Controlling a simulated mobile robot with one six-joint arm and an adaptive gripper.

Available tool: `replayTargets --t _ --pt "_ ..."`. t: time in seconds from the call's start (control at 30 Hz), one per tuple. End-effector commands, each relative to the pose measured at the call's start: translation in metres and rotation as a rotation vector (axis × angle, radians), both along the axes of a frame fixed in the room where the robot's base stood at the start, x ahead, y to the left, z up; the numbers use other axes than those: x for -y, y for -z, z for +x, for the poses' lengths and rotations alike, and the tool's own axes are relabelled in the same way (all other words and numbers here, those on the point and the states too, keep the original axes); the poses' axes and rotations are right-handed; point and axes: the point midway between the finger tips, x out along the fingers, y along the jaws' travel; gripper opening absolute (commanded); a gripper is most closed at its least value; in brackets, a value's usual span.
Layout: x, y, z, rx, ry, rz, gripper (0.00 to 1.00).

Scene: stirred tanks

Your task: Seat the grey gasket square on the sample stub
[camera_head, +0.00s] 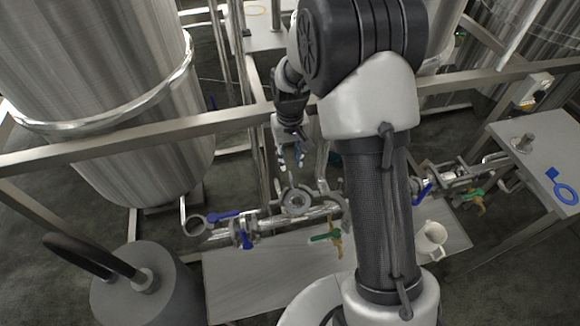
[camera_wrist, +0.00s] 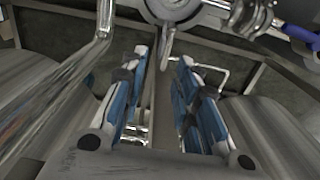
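The sample stub looks to be the short round flange (camera_head: 297,201) on the pipe run in the middle of the head view. Its near edge also shows at the top of the wrist view (camera_wrist: 172,8). A narrow grey looped piece (camera_wrist: 168,42) hangs below that edge; I cannot tell whether it is part of the grey gasket or of the fitting. No separate grey gasket is clear in either view. My gripper (camera_head: 290,158) points down above and slightly left of the flange. In the wrist view its blue-padded fingers (camera_wrist: 164,60) are apart, with no clear contact on anything between them.
Blue-handled valves (camera_head: 246,236) and a green-handled valve (camera_head: 326,237) flank the flange. A white mug (camera_head: 431,238) stands on the low grey table (camera_head: 240,285). A blue tabbed ring (camera_head: 564,190) lies on the right table (camera_head: 500,131). A steel rail (camera_head: 130,141) crosses behind.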

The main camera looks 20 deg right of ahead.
Motion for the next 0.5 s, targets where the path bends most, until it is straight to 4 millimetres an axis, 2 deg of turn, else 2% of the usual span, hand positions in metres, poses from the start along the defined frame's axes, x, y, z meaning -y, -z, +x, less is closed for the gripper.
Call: replayTargets --t 0.03,0.2,0.5 --pt "0.000 -0.011 0.001 0.005 0.000 0.000 0.28" --pt "0.000 -0.035 0.001 0.002 0.000 0.000 0.28" --pt "0.000 -0.044 0.000 -0.001 0.000 0.000 0.28"
